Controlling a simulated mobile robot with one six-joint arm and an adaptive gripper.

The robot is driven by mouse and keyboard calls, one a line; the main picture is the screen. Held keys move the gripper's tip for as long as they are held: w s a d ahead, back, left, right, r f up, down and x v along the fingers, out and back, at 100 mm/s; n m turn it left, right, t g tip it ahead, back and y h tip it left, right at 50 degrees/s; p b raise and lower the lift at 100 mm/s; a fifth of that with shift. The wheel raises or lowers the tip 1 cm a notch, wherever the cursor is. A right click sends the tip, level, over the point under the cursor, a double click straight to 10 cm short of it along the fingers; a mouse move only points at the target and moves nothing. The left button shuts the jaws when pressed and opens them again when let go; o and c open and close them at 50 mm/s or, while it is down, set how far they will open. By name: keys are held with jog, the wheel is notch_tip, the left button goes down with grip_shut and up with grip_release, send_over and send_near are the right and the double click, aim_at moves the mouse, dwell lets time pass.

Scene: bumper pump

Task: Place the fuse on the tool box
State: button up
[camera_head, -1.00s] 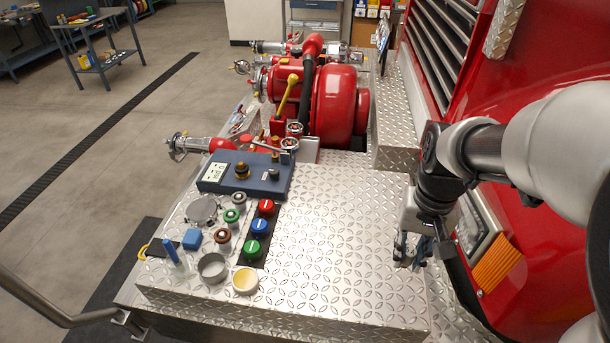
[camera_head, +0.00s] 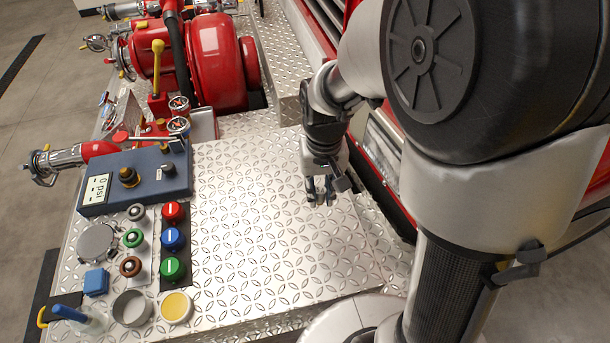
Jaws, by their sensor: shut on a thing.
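My gripper (camera_head: 321,200) points down over the right side of the silver tread-plate deck (camera_head: 250,235), beside the red truck body. Its fingers are closed together on something small, mostly hidden between them; I cannot make out whether it is the fuse. No fuse is recognisable elsewhere in the view. Nothing in view can be clearly told as the tool box.
A blue gauge panel (camera_head: 137,178) reads "0 psi" at the left. Red, blue (camera_head: 173,239) and green knobs, small cups and a small blue box (camera_head: 96,281) stand near it. A red pump (camera_head: 217,60) rises behind. The deck's middle is clear.

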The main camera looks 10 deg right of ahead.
notch_tip(320, 180, down, 12)
jog(key=b, duration=0.3)
jog(key=shift+r, duration=0.25)
jog(key=shift+f, duration=0.1)
jog(key=o, duration=0.9)
jog(key=shift+b, duration=0.3)
notch_tip(320, 180, up, 12)
jog(key=p, duration=0.4)
jog(key=shift+r, duration=0.25)
jog(key=s+r+t, duration=0.1)
jog(key=s+r, duration=0.3)
jog(key=s, duration=0.1)
jog(key=s+r+n+t, duration=0.1)
jog(key=s+r+t, duration=0.1)
jog(key=s+r, duration=0.3)
jog(key=s+r+t, duration=0.1)
jog(key=s+r, duration=0.4)
jog(key=shift+s+r+t, duration=0.1)
jog(key=shift+r+t, duration=0.05)
jog(key=shift+t, duration=0.15)
